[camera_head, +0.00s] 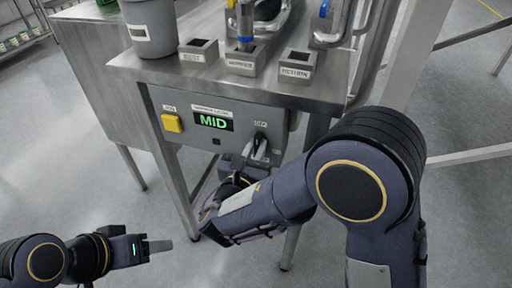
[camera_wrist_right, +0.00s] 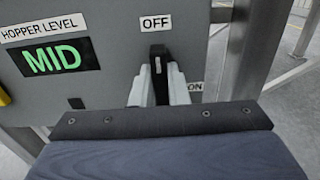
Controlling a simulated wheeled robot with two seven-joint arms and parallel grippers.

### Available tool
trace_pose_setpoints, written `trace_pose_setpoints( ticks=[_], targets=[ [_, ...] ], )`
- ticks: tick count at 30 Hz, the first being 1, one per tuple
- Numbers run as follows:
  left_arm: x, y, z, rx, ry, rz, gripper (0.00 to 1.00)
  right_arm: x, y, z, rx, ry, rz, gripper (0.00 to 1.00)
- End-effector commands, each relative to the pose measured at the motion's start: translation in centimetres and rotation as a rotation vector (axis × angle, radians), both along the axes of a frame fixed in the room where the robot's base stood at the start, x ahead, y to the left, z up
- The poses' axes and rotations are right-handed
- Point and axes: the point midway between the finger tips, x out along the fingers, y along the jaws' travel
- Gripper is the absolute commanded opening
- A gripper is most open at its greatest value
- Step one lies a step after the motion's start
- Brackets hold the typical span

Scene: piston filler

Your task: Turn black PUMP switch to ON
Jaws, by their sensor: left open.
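The black PUMP switch (camera_wrist_right: 158,78) is on the grey control panel (camera_head: 210,143), at its right end in the head view. In the right wrist view its handle points up toward the OFF label (camera_wrist_right: 156,23); the ON label (camera_wrist_right: 195,87) is lower right. My right gripper (camera_wrist_right: 160,85) is at the switch, one pale finger on each side of the handle, and looks shut on it. In the head view the right arm hides part of this spot. My left gripper (camera_head: 157,247) is open and empty, low at the left, away from the panel.
A yellow button (camera_head: 172,123) and a green MID display (camera_head: 213,122) are left of the switch. The steel table (camera_head: 140,68) above carries a grey bucket (camera_head: 150,25) and labelled holders (camera_head: 297,64).

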Motion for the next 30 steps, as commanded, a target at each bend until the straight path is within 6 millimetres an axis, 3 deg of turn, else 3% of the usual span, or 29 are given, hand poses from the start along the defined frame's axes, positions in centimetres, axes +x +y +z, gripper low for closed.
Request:
trace_pose_setpoints(
  ticks=[3, 14, 30],
  targets=[
    [0.0, 0.0, 0.0, 0.000, 0.000, 0.000, 0.56, 0.0, 0.0, 0.0, 0.000, 0.000, 0.000, 0.00],
    [0.0, 0.0, -1.0, 0.000, 0.000, 0.000, 0.56, 0.0, 0.0, -0.2, 0.046, -0.016, 0.000, 0.00],
    [0.0, 0.0, -7.9, 0.000, 0.000, 0.000, 0.56, -0.1, -0.3, -0.7, 0.453, -0.150, 0.000, 0.00]
  ],
)
